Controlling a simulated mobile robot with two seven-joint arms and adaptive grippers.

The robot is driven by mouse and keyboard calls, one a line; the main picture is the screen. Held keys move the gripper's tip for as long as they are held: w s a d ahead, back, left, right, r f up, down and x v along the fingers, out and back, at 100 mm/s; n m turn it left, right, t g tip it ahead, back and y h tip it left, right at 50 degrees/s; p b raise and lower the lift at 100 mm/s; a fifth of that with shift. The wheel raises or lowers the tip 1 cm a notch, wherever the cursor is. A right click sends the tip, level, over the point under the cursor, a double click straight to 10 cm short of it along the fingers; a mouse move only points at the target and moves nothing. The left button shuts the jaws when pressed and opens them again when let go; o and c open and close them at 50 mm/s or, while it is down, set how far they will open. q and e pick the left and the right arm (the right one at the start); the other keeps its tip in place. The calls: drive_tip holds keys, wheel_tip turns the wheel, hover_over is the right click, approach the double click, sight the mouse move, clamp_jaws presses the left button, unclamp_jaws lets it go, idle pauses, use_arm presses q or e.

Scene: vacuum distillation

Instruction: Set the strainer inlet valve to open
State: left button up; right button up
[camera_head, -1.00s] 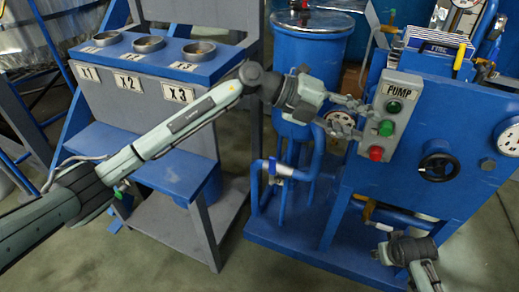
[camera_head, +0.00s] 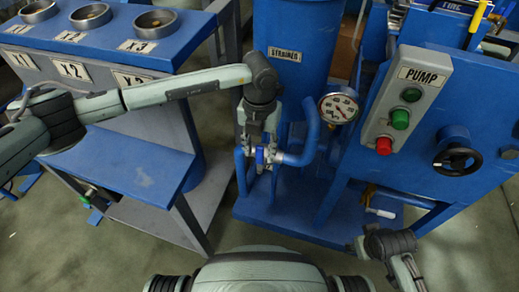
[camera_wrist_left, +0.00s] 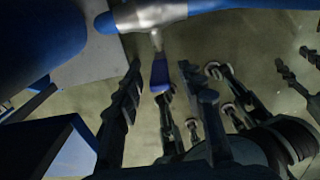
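The strainer is the blue vessel (camera_head: 292,30) with a STRAINER label, at the top middle of the head view. Its inlet valve, a silver body (camera_wrist_left: 150,14) with a short blue lever (camera_wrist_left: 160,76), is on the pipe below; the lever also shows small in the head view (camera_head: 260,156). My left gripper (camera_head: 257,146) points down at the valve. In the left wrist view its fingers (camera_wrist_left: 160,66) are apart, with the lever between them and gaps on both sides. My right gripper is at the lower right of the head view (camera_head: 356,246); its fingers are too small to judge.
A pressure gauge (camera_head: 338,108) stands right of the pipe. The pump panel (camera_head: 408,98) with its buttons and a black handwheel (camera_head: 458,160) are farther right. A blue bench (camera_head: 130,165) lies under my left arm. A white-handled valve (camera_head: 380,212) sits low on the pump stand.

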use_arm(q)
drive_tip(key=shift+f, duration=0.75)
clamp_jaws()
